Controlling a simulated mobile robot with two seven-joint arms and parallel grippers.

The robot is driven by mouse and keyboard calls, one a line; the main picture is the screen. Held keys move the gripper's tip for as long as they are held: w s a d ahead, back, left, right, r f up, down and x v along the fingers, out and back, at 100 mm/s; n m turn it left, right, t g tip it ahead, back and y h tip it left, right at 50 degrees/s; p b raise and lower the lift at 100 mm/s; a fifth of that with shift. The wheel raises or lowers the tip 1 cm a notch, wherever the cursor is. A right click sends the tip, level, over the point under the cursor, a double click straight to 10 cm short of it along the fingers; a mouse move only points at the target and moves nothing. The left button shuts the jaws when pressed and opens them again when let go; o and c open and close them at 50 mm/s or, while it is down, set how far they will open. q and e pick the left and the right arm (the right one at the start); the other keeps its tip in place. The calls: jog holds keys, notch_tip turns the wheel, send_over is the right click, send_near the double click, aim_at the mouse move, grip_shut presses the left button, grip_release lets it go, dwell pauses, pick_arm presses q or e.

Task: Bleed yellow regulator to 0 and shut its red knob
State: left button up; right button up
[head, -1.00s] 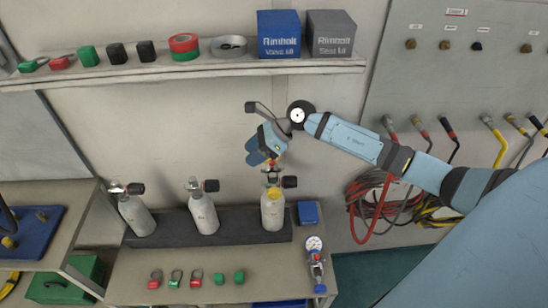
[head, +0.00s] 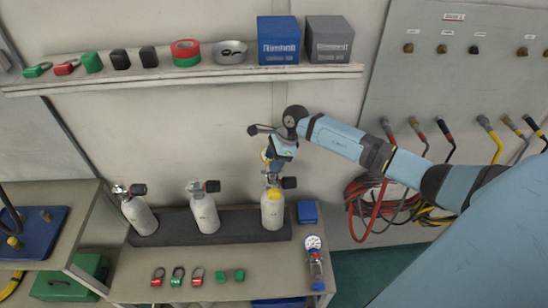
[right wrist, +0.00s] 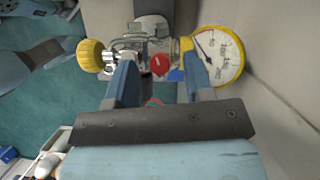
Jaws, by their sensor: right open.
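The yellow regulator sits on top of the right-hand grey cylinder (head: 272,212), which has a yellow tag. In the right wrist view it shows a yellow knob (right wrist: 91,55) at left, a red knob (right wrist: 160,65) in the middle and a yellow-rimmed gauge (right wrist: 219,57) at right. The gauge needle points to the upper left; its reading is too small to tell. My right gripper (right wrist: 158,75) is open, its two blue fingers on either side of the red knob, with no clear contact. In the head view it is just above the cylinder, partly hiding the regulator. My left gripper is out of view.
Two more valved cylinders (head: 205,214) (head: 140,215) stand to the left. Padlocks and green pieces lie on the bench front, with another gauge assembly (head: 314,262) at right. A shelf (head: 180,78) with boxes is above. Hoses hang at right.

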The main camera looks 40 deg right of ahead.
grip_shut()
